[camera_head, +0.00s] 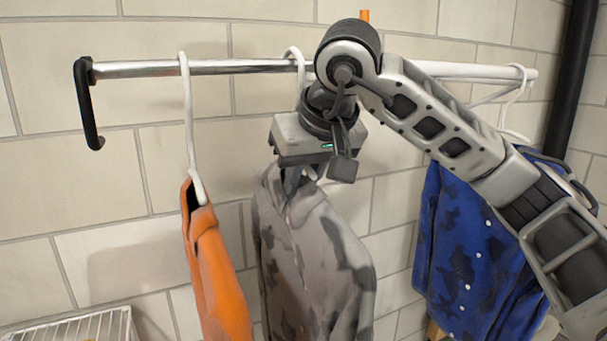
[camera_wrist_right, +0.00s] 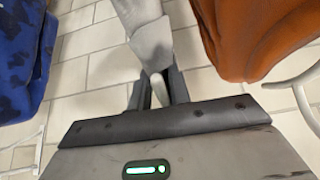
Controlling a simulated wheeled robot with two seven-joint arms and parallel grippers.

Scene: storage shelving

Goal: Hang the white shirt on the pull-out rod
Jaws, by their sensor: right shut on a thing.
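The white shirt, pale grey with dark patches (camera_head: 315,250), hangs upright below the rod, between an orange garment and a blue one. The hook of its white hanger (camera_head: 292,51) curves over the pull-out rod (camera_head: 240,66); my arm hides part of it. My right gripper (camera_head: 291,185) is at the shirt's collar, shut on the hanger. In the right wrist view, the gripper's fingers (camera_wrist_right: 160,90) close around the white hanger (camera_wrist_right: 156,88), with the pale shirt (camera_wrist_right: 143,25) just beyond. My left gripper is not in view.
An orange garment (camera_head: 215,270) on a white hanger (camera_head: 188,120) hangs to the left. A blue patterned garment (camera_head: 465,250) hangs to the right, partly behind my arm. The rod has a black end handle (camera_head: 87,105). A white wire basket (camera_head: 75,328) is at lower left.

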